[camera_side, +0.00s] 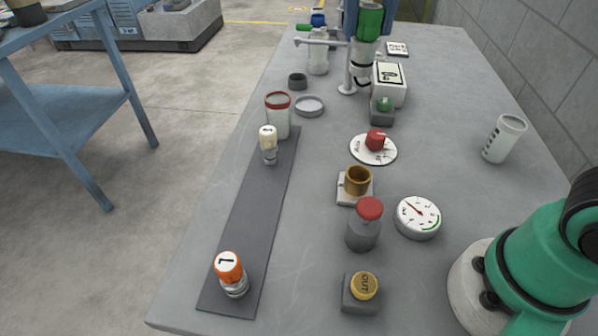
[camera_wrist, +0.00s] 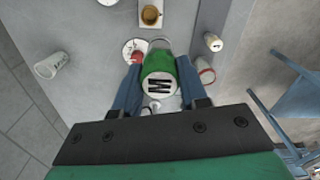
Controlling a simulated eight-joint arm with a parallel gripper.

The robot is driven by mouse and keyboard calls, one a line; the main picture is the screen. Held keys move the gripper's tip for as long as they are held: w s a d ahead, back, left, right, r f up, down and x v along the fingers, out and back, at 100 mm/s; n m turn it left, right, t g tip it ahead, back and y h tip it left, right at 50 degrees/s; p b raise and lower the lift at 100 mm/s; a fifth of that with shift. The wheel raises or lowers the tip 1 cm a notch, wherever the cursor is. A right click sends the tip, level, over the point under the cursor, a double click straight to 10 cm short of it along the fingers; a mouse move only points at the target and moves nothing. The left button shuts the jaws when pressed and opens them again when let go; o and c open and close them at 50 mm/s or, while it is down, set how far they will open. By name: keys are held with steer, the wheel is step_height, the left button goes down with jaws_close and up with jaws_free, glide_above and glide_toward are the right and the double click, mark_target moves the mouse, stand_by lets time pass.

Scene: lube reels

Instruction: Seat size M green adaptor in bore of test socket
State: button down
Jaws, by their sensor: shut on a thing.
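The green size M adaptor (camera_wrist: 160,80) is between my gripper's fingers (camera_wrist: 158,92) in the wrist view, its white M label facing the camera. In the side view the green adaptor (camera_side: 369,20) is held at the far end of the bench, above the table. My gripper (camera_side: 366,22) is shut on it. A brass-coloured open cup on a pale square base (camera_side: 357,182), which looks like the test socket, stands mid-bench, nearer the side camera. It also shows at the top of the wrist view (camera_wrist: 151,15). Its bore looks empty, and the adaptor is well apart from it.
A dark strip (camera_side: 245,215) holds an orange-topped L adaptor (camera_side: 231,272) and a cream-topped one (camera_side: 268,143). Around the socket stand a red dial (camera_side: 375,141), a red-capped grey cylinder (camera_side: 365,224) and a gauge (camera_side: 418,217). A pale cup (camera_side: 504,138) stands at right.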

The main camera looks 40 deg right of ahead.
steer(key=f, duration=0.6)
steer(key=s+d+f, duration=0.1)
steer(key=f, duration=1.3)
steer(key=shift+s+d+f, duration=0.15)
steer(key=shift+s+d, duration=0.15)
steer(key=shift+f, duration=0.1)
steer(key=shift+c, duration=2.4)
jaws_free()
step_height(320, 180, up, 12)
steer(key=shift+s+d+f+n+t, duration=0.1)
steer(key=shift+d+f+n+t, duration=0.35)
steer(key=shift+f+n+t, duration=0.5)
steer(key=shift+s+d+f+n+t, duration=0.1)
steer(key=shift+d+f+n+t, duration=0.4)
steer(key=shift+n+t, duration=0.8)
steer(key=shift+s+d+f+n+t, duration=0.1)
steer(key=shift+d+f+n+t, duration=0.35)
steer(key=shift+f+n+t, duration=0.65)
